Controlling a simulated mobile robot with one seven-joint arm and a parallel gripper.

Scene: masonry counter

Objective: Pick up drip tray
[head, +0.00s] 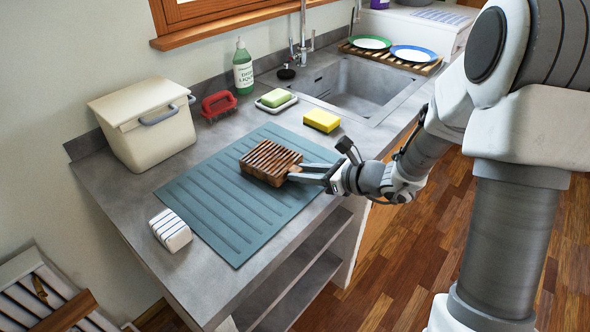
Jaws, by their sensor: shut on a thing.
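The drip tray appears to be the brown wooden slatted block (268,160) over the right part of the blue-green ribbed mat (225,225). My gripper (297,173) reaches in from the right and is shut on the tray's near right edge. The fingertips are partly hidden at the tray. I cannot tell whether the tray rests on the mat or is slightly above it.
A cream lidded bin (145,135), red brush (218,105), green bottle (243,70) and soap dish (277,104) stand along the back. A yellow sponge (321,121) lies near the sink (360,85). A striped white block (170,231) sits left of the mat.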

